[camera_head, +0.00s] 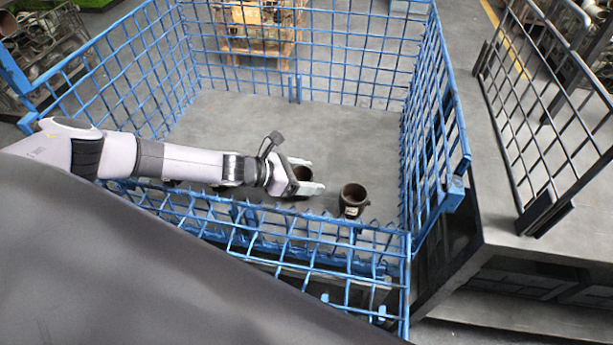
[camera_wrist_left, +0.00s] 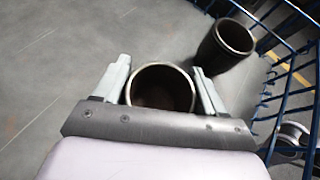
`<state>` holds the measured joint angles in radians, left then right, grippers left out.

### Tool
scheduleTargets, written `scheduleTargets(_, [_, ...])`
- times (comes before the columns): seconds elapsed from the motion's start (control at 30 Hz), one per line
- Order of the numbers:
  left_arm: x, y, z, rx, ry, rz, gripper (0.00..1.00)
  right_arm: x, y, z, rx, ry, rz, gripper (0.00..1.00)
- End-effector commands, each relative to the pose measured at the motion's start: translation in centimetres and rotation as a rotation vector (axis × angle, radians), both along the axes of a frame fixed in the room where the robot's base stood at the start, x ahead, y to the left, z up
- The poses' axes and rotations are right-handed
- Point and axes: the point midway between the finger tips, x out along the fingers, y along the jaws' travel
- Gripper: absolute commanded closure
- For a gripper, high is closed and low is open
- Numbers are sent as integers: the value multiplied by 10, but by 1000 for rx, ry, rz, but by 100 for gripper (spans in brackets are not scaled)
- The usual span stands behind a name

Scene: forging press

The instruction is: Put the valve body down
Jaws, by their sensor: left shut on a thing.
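My left gripper (camera_head: 312,178) reaches over the front wall into the blue wire crate (camera_head: 433,115). It is shut on a dark brown, cup-like valve body (camera_head: 301,172), low over the crate's grey floor. In the left wrist view the fingers of the gripper (camera_wrist_left: 162,85) sit on both sides of the valve body's round open rim (camera_wrist_left: 162,70). I cannot tell whether its base touches the floor. A second dark valve body (camera_head: 353,200) stands upright on the floor to the right, apart from the held one. It also shows in the left wrist view (camera_wrist_left: 226,46). My right gripper is not seen.
The crate's wire walls stand close around my left arm, and the folded front mesh (camera_head: 300,255) lies below it. The crate floor (camera_head: 330,130) behind the gripper is bare. A dark mesh panel (camera_head: 540,120) stands to the right, and a loaded pallet (camera_head: 258,45) is behind.

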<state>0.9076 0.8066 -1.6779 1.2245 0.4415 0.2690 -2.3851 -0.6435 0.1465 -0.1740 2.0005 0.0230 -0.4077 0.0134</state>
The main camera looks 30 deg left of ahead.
Motion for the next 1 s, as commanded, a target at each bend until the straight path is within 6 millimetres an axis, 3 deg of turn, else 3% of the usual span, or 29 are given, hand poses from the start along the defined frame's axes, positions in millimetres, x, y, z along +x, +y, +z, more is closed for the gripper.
scheduleTargets(0.17, [1, 0, -3, -2, -2, 1, 77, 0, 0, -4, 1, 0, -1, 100])
scheduleTargets(0.2, [0, 0, -3, 0, 0, 1, 16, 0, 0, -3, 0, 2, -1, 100])
scheduleTargets(0.23, [0, 0, -3, 0, 0, 1, 7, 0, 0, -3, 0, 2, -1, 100])
scheduleTargets(0.27, [0, 0, -3, 0, 0, 1, 4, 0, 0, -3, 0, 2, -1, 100])
scheduleTargets(0.67, [-1, 2, 2, 2, 1, 2, 4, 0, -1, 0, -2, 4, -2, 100])
scheduleTargets(1.0, [-36, 38, 29, 3, 2, 4, 4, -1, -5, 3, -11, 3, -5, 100])
